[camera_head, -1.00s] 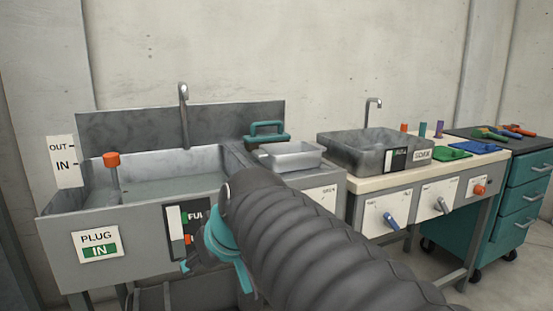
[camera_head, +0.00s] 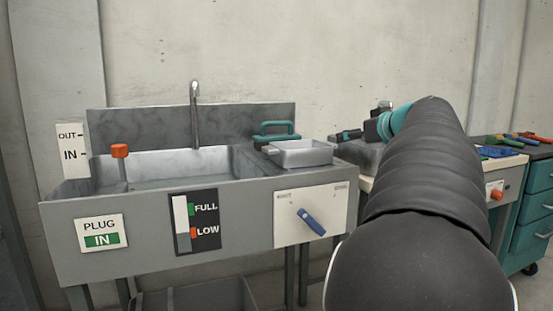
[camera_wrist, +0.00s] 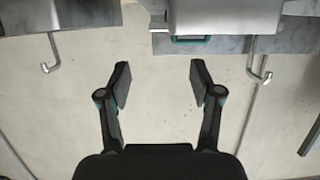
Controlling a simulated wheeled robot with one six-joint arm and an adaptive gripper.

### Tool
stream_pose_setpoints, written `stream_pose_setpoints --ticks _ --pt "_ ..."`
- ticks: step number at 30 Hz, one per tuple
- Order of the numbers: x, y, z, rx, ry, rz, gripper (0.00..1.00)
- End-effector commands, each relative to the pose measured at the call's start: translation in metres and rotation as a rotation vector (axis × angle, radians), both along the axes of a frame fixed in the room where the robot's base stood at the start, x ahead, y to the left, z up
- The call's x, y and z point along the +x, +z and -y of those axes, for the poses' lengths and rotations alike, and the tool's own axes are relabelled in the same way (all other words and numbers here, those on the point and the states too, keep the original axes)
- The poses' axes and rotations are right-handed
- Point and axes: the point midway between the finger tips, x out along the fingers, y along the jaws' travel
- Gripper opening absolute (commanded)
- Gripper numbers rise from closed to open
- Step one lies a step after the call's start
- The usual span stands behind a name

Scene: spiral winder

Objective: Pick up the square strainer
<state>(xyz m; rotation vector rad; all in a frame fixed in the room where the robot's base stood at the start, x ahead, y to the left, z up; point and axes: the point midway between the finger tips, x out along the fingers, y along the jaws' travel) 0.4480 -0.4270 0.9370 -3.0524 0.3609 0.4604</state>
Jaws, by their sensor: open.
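The square strainer (camera_head: 303,155) appears as a shallow light-grey square pan with a short handle on its left. It sits on the counter to the right of the sink basin. In the wrist view, a pale grey box shape that looks like the strainer (camera_wrist: 225,17) is cut off by the top edge. My gripper (camera_head: 345,136) is to the right of the strainer in the head view, apart from it. In the wrist view my gripper (camera_wrist: 159,80) has its fingers spread, with nothing between them.
A teal-handled item (camera_head: 276,133) stands right behind the strainer. The sink (camera_head: 160,205) has a tall faucet (camera_head: 195,115) and an orange-topped plug rod (camera_head: 120,151). A blue knob (camera_head: 311,221) is below the strainer. My arm hides much of the soak basin on the right.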

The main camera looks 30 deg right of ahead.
Motion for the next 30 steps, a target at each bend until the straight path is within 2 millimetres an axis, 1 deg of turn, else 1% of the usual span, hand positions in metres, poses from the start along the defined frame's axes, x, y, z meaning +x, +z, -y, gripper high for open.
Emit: stream_pose_setpoints --ticks 9,12,23,30 --pt "0.050 -0.015 0.012 0.003 0.002 0.000 0.65" --pt "0.063 -0.020 0.015 0.002 0.000 0.000 0.65" --pt "0.083 -0.026 0.020 0.002 0.000 0.000 0.65" --pt "0.114 -0.036 0.027 0.003 0.000 -0.001 0.65"
